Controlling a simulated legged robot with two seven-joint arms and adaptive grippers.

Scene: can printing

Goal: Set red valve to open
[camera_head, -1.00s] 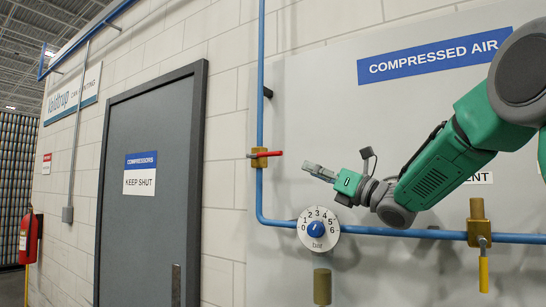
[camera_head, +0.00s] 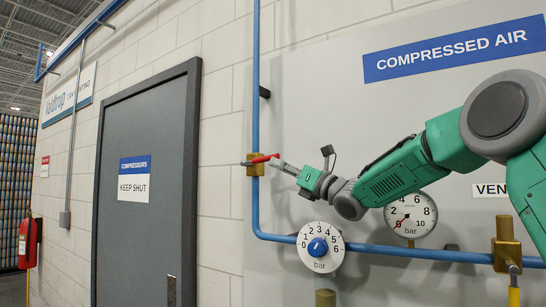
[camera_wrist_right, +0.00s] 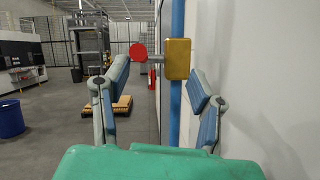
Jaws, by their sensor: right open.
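The red valve handle (camera_head: 264,158) is on a brass valve body (camera_head: 253,170) on the vertical blue pipe. The handle lies roughly level, crosswise to the pipe. My right gripper (camera_head: 283,167) is just right of the handle, pointing left at it; whether they touch is not clear in the head view. In the right wrist view, the handle's red end (camera_wrist_right: 138,52) and the brass body (camera_wrist_right: 177,58) show ahead, between the directions of the spread fingers. My right gripper (camera_wrist_right: 160,80) is open there and has nothing between its fingers. My left gripper is not in view.
A blue-knobbed dial (camera_head: 319,247) sits below my right arm. A round gauge (camera_head: 410,217) is behind the arm. Another brass valve (camera_head: 507,245) is at right on the horizontal pipe (camera_head: 420,254). A closed grey door (camera_head: 150,230) is left of the pipe.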

